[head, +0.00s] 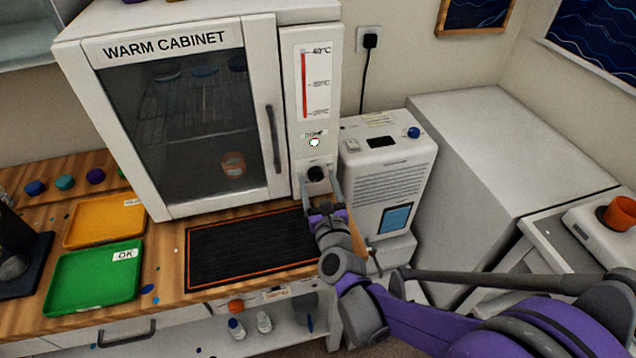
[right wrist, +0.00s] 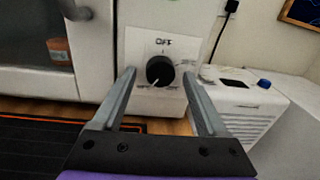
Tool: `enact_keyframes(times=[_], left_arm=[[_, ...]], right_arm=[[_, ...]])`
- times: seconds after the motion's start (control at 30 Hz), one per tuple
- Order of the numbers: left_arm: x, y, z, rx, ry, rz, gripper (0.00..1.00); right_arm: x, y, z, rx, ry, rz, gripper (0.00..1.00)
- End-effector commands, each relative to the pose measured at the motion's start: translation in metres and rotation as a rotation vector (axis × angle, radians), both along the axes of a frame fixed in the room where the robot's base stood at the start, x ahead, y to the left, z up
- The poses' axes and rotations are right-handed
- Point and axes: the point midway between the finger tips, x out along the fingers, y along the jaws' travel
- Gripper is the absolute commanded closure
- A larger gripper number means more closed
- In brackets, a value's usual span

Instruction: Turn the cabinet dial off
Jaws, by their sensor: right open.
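The white warm cabinet (head: 285,30) stands on the wooden bench with its glass door shut. Its black dial (head: 316,173) sits low on the right-hand panel, below a lit green-white light (head: 314,142). In the right wrist view the dial (right wrist: 160,70) is round, with the word OFF above it; the lower labels are too blurred to read. My right gripper (head: 318,190) is open in front of the dial. In the right wrist view its fingers (right wrist: 161,85) stand either side of the dial, apart from it. My left gripper is not in view.
A black mat (head: 240,250) with an orange border lies before the cabinet. Green (head: 95,280) and yellow (head: 105,220) trays are at the left. A white machine (head: 390,165) with a blue knob stands close at the right. The cabinet's door handle (head: 273,138) is left of the dial.

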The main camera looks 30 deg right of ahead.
Motion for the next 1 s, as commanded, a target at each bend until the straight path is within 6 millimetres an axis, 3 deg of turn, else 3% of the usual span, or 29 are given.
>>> enact_keyframes(times=[0.27,0.67,1.0], left_arm=[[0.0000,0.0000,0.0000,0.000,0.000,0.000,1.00],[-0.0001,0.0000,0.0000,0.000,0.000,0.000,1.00],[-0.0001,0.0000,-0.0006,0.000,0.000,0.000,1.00]], right_arm=[[0.0012,-0.0003,-0.0001,-0.001,0.000,0.000,0.26],[0.0010,-0.0002,-0.0001,-0.001,0.000,0.000,0.98],[0.0009,-0.0003,-0.0003,-0.029,0.007,0.000,1.00]])
